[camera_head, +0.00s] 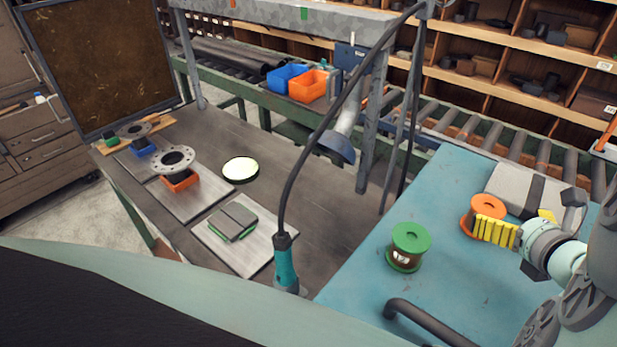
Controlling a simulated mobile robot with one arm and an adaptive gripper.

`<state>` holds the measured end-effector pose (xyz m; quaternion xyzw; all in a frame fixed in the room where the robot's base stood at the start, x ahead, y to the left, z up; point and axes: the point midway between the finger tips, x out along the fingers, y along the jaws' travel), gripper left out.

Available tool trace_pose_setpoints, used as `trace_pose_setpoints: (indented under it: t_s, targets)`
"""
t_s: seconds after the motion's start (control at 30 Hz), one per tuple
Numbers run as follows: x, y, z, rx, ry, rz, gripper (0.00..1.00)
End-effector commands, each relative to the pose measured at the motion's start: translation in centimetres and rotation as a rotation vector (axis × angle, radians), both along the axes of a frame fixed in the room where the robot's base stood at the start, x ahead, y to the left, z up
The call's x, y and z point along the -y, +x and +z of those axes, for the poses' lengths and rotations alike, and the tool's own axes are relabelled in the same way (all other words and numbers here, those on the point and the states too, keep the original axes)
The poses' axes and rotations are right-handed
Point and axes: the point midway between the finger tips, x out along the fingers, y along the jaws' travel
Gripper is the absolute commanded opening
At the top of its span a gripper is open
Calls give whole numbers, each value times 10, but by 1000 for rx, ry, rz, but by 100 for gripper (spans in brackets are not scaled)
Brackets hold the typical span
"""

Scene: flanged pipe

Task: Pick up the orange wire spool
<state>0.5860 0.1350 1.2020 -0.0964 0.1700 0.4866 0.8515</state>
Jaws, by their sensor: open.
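The orange wire spool (487,205) stands upright on the blue-green table top at the right. Its orange top disc and part of its lower rim show. My gripper (494,229) comes in from the right with its yellow ribbed fingers, and one finger covers the spool's lower right side. The gripper is open. Another small yellow part shows behind the wrist, but the far finger is mostly hidden. I cannot tell whether the finger in front touches the spool or how much of the spool lies between the fingers.
A green spool (410,240) stands to the left of the orange one. A grey box (511,188) with a dark band lies behind the gripper. A dark curved bar (430,322) lies at the front. Bare table top (450,270) shows between the green spool and my arm.

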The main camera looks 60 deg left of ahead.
Motion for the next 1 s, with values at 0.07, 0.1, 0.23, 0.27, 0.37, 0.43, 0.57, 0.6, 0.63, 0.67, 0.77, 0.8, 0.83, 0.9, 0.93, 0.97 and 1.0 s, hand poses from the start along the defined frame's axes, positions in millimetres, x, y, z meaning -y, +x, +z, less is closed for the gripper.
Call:
trace_pose_setpoints:
  t_s: [0.07,0.1,0.23,0.27,0.37,0.43,0.57,0.6,0.63,0.67,0.77,0.8,0.83,0.9,0.93,0.97,1.0]
  targets:
    - [-4,0,-1,-1,-1,5,100]
    - [-5,0,-1,0,-1,7,100]
    - [-10,3,0,1,2,8,100]
    - [-12,4,0,1,3,7,100]
    - [-19,8,-4,-3,3,6,100]
    - [-24,12,-6,1,4,5,100]
    - [-27,19,-8,4,3,-7,100]
    - [-26,22,-8,7,2,-12,100]
    - [-26,23,-8,8,3,-15,100]
    - [-25,25,-8,9,1,-18,100]
    - [-26,28,-10,11,1,-24,100]
    - [-28,29,-10,12,2,-23,100]
    - [-30,29,-11,11,1,-22,100]
    - [-33,29,-14,7,2,-18,100]
    - [-35,28,-15,5,1,-17,100]
    - [-36,28,-16,5,0,-12,100]
    - [-39,27,-17,3,0,-9,100]
